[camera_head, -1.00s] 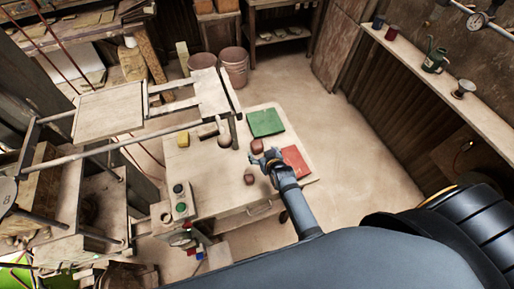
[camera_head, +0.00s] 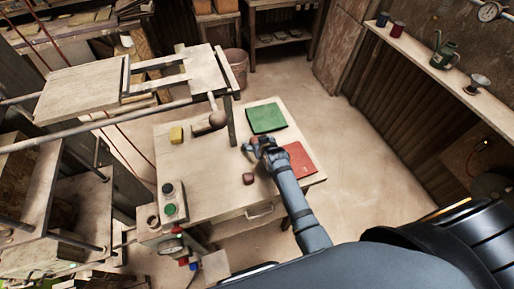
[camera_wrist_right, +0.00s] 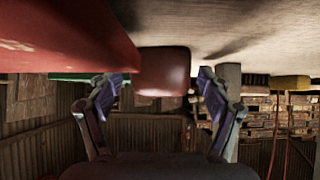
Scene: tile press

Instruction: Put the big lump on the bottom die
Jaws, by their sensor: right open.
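The big lump, a reddish-brown rounded block, is at the fingertips of my right gripper (camera_head: 256,146) in the head view, partly hidden by them. In the right wrist view the lump (camera_wrist_right: 163,70) sits between the two open fingers (camera_wrist_right: 163,88), against the table surface at the top of the picture. I cannot tell whether either finger touches it. A smaller brown lump (camera_head: 248,179) lies on the table nearby. The press frame (camera_head: 157,72) stands at the left of the table. I cannot make out the bottom die with certainty. My left gripper is not in view.
The wooden table (camera_head: 205,150) carries a green mat (camera_head: 266,118), a red mat (camera_head: 298,159), a yellow block (camera_head: 176,135) and a button box (camera_head: 172,203). The red mat is close beside my right gripper. Open floor (camera_head: 375,165) lies to the right.

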